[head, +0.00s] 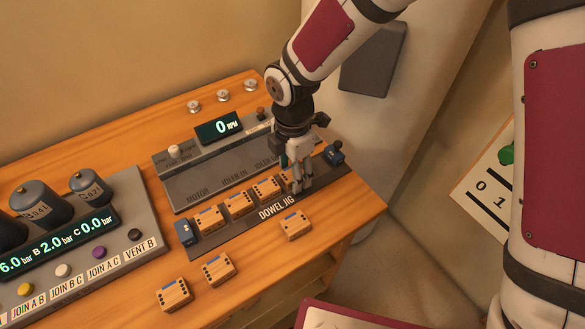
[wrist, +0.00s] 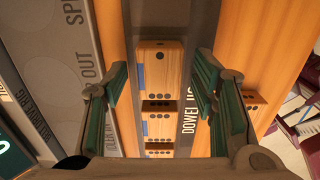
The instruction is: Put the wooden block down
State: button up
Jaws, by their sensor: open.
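My gripper (head: 298,186) is open, low over the right part of the dark dowel jig (head: 225,240). In the wrist view its green-padded fingers (wrist: 162,78) stand apart, one on each side of the row. The wooden block (wrist: 158,66), with dark dots and a blue mark, lies between them, with a gap on each side. In the head view this block (head: 287,176) is mostly hidden by the fingers. It sits in line with other jig blocks (head: 266,187), (head: 238,203), (head: 208,219). Whether its underside touches the jig is hard to tell.
Blue stops (head: 184,232), (head: 333,154) stand at the jig's ends. Loose blocks (head: 295,224), (head: 218,268), (head: 173,293) lie in front on the wooden table (head: 130,110). A grey RPM console (head: 215,185) stands close behind the jig. A pressure panel (head: 85,262) is left.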

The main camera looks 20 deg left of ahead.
notch_tip(320, 180, up, 12)
jog(key=shift+r, duration=0.2)
dwell(0.4)
jog(key=s+d+r+m+t, duration=0.1)
jog(key=d+r+m, duration=0.45)
jog(key=d, duration=0.35)
jog(key=s+d+r+m+t, duration=0.1)
jog(key=s+d+r+m, duration=0.1)
jog(key=d+r+m, duration=0.45)
jog(key=s+d+m+t, duration=0.2)
jog(key=s+d+m, duration=1.1)
jog(key=d+m, duration=0.2)
jog(key=shift+d+r+m, duration=0.15)
jog(key=shift+r+m, duration=0.15)
jog(key=shift+r, duration=0.1)
jog(key=shift+r, duration=0.1)
